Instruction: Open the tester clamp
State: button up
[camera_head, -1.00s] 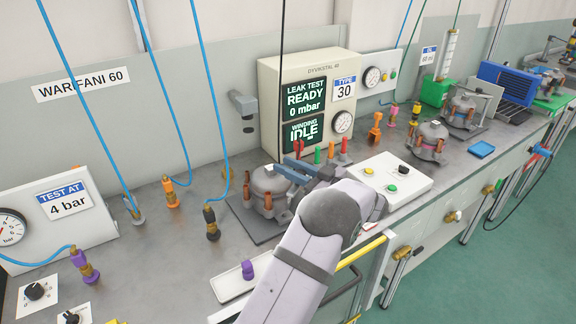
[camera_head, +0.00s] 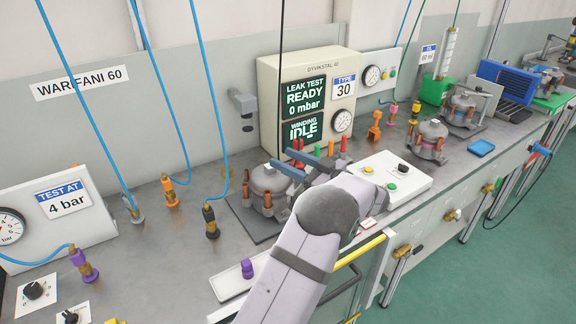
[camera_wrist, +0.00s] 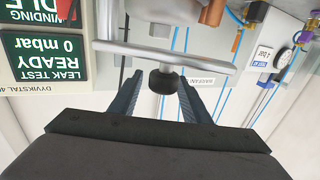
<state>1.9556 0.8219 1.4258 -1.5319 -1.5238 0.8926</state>
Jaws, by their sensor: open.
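In the wrist view, a silver bar with a crosspiece and a black knob (camera_wrist: 167,80), apparently the tester clamp, lies ahead of my gripper (camera_wrist: 163,82). The view is upside down. The dark blue fingers are open, one on each side of the knob; whether they touch it I cannot tell. In the head view my gripper (camera_head: 281,163) is over the dark grey compressor (camera_head: 268,182) in front of the leak tester (camera_head: 310,72). The clamp is hard to make out there. The tester screen reads READY, 0 mbar, with winding IDLE.
A white control box (camera_head: 392,176) with buttons stands right of my gripper. Red, green and orange probes (camera_head: 331,149) stand behind it. Blue hoses hang at the left. A white tray (camera_head: 232,285) lies at the bench front.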

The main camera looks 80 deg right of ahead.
notch_tip(320, 180, up, 8)
jog(key=b, duration=0.1)
jog(key=shift+r, duration=0.25)
